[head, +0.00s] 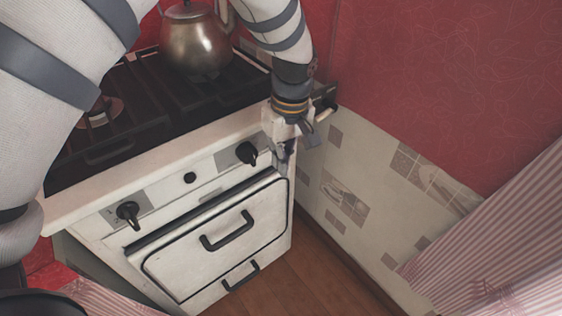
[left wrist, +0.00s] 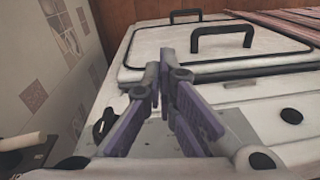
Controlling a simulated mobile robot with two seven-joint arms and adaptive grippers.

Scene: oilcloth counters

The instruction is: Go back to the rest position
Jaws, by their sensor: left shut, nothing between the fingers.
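My left gripper (head: 284,152) is at the right front corner of the white stove (head: 165,265), close to the right-hand black knob (head: 247,153). In the left wrist view its two purple-grey fingers (left wrist: 165,75) are brought together at the tips, with nothing between them. They are in front of the stove's front panel, and the oven door (left wrist: 150,42) with its black handle (left wrist: 222,40) lies beyond. Whether the fingers touch the stove cannot be told. My right gripper is in neither view.
A metal kettle (head: 196,42) stands on the black hob (head: 150,95), close to my left forearm. A tiled wall (head: 375,180) is just right of the gripper. A left knob (head: 128,212) sticks out of the panel. Striped cloth (head: 500,255) is at the lower right; wooden floor (head: 310,280) shows between.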

